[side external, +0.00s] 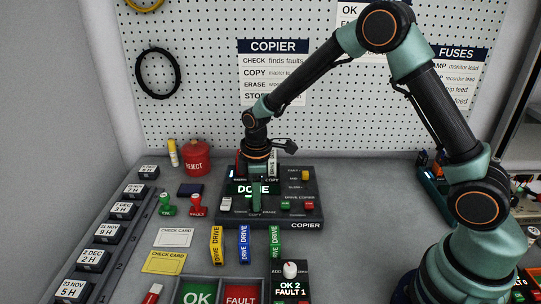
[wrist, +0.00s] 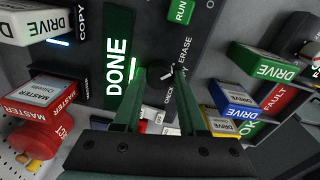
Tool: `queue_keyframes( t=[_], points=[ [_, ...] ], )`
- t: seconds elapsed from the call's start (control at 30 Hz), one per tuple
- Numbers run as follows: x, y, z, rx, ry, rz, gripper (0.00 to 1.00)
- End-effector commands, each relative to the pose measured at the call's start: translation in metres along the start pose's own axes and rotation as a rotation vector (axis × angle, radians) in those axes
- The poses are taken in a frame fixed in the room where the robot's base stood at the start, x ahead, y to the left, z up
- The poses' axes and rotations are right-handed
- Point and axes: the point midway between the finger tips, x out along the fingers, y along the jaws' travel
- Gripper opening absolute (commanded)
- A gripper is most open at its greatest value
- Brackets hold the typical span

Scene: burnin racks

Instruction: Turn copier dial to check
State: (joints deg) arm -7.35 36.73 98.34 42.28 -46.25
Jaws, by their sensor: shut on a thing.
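The copier (side external: 312,216) is a dark console in the middle of the bench in the side external view. Its green screen (wrist: 118,55) reads DONE. The copier dial (wrist: 166,73) is a small dark knob with a white pointer mark, with the words CHECK and ERASE printed close by; it is mostly covered by my fingers. My gripper (wrist: 160,72) points down over the console and is shut on the dial, one finger on each side. In the side external view my gripper (side external: 257,203) hides the dial, and I cannot tell its exact setting.
A white drive (side external: 272,163) and a red master (wrist: 50,95) stand in the copier's slots. Yellow (side external: 216,245), blue (side external: 244,245) and green (side external: 275,242) drives stand in front. The OK tray (side external: 180,284) lies nearer. A red reject pot (side external: 196,158) stands behind left.

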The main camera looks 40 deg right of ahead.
Motion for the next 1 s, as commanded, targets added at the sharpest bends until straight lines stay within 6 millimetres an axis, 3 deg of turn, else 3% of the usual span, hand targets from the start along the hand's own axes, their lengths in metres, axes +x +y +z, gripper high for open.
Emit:
queue_keyframes(
  t=[0.37,1.0],
  points=[
    [-0.0004,-0.0020,-0.0007,0.166,-0.010,-0.009,0.00],
    [0.0004,-0.0040,-0.0021,0.761,-0.048,-0.022,0.00]
  ],
)
